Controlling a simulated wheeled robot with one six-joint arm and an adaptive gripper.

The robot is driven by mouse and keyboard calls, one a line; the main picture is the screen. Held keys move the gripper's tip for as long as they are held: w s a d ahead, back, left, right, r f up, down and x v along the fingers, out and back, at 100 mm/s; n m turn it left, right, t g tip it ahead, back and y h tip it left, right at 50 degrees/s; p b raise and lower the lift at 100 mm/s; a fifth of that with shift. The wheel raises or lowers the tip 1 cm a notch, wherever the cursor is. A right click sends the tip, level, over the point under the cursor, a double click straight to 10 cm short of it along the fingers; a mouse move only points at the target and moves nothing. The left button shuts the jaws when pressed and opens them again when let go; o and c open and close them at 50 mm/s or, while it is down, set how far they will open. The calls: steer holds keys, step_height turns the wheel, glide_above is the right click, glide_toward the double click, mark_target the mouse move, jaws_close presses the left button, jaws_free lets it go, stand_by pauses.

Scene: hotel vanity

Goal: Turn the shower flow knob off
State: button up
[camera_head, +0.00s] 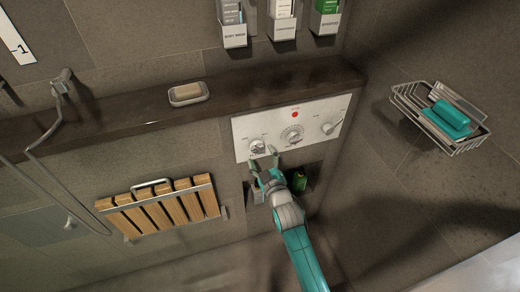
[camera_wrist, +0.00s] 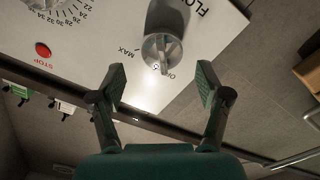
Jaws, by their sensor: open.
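The flow knob (camera_head: 257,147) is a round silver knob at the left end of the white shower panel (camera_head: 243,128). My gripper (camera_head: 263,158) is just below the knob in the head view. In the wrist view my gripper (camera_wrist: 160,82) is open and empty, its fingertips spread to either side of the knob's line, apart from it.
The panel also holds a middle dial (camera_head: 292,134), a right knob (camera_head: 328,128) and a red stop button (camera_head: 295,114). A ledge with a soap dish (camera_head: 188,94) runs above. A folded wooden seat (camera_head: 165,207) is left; a wire basket (camera_head: 440,118) is right.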

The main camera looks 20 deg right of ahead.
mark_target(259, 151)
steer(key=s, duration=0.8)
steer(key=shift+r, duration=0.15)
steer(key=w+m, duration=0.3)
steer(key=w, duration=0.1)
steer(key=w+m, duration=0.7)
steer(key=shift+w+f, duration=0.25)
steer(key=shift+w, duration=0.1)
stand_by(0.3)
steer(key=c, duration=1.2)
